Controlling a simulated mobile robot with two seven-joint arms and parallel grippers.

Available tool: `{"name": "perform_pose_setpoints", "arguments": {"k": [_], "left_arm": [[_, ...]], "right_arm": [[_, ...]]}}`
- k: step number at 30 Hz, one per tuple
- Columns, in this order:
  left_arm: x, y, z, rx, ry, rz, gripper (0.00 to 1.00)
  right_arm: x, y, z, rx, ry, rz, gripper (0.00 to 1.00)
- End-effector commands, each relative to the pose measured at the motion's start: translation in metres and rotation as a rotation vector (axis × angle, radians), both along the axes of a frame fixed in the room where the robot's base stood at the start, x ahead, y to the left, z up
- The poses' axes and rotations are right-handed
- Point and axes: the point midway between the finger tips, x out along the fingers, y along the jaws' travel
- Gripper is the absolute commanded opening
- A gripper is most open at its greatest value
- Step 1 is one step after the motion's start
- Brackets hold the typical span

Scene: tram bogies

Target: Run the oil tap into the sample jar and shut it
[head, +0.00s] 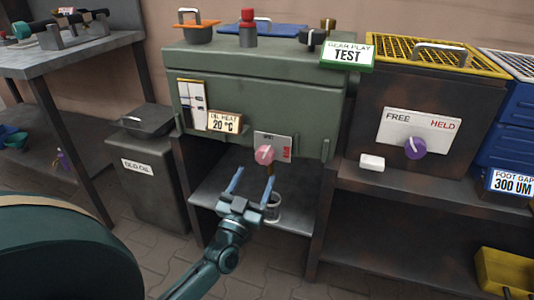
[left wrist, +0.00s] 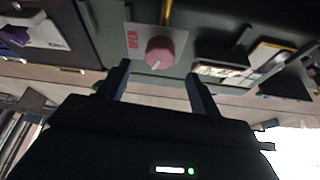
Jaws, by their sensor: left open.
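The oil tap's round pink knob (head: 265,155) sits on a pale plate (head: 272,143) on the front of the green oil tank. In the left wrist view the knob (left wrist: 160,50) carries a white mark, and a red label reading OPEN is beside it. A brass spout (head: 270,171) hangs below the knob. The sample jar (head: 274,209) stands on the shelf under it, partly hidden by my gripper; its contents cannot be made out. My left gripper (head: 252,181) is open and empty, in front of and below the knob, its fingers pointing towards it. My right gripper is out of view.
The green tank (head: 255,95) bears an oil heat sign (head: 224,122) reading 20 °C. A grey old-oil bin (head: 155,185) stands to the left. A rusty box with a purple FREE/HELD knob (head: 415,148) stands to the right. The shelf (head: 215,190) left of the jar is clear.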

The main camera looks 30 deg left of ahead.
Motion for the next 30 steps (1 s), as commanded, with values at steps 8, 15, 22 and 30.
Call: {"name": "perform_pose_setpoints", "arguments": {"k": [8, 15, 22, 30], "left_arm": [[0.055, 0.011, 0.022, 0.000, -0.003, 0.001, 0.64], [0.081, 0.016, 0.033, 0.001, -0.001, 0.000, 0.64], [0.086, 0.017, 0.036, 0.001, 0.001, 0.000, 0.64], [0.086, 0.017, 0.036, 0.001, 0.001, 0.000, 0.54]], "right_arm": [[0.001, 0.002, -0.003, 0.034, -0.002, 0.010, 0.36], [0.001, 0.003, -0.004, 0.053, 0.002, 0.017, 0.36], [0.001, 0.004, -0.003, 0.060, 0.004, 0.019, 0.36], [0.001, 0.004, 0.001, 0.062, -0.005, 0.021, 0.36]]}}
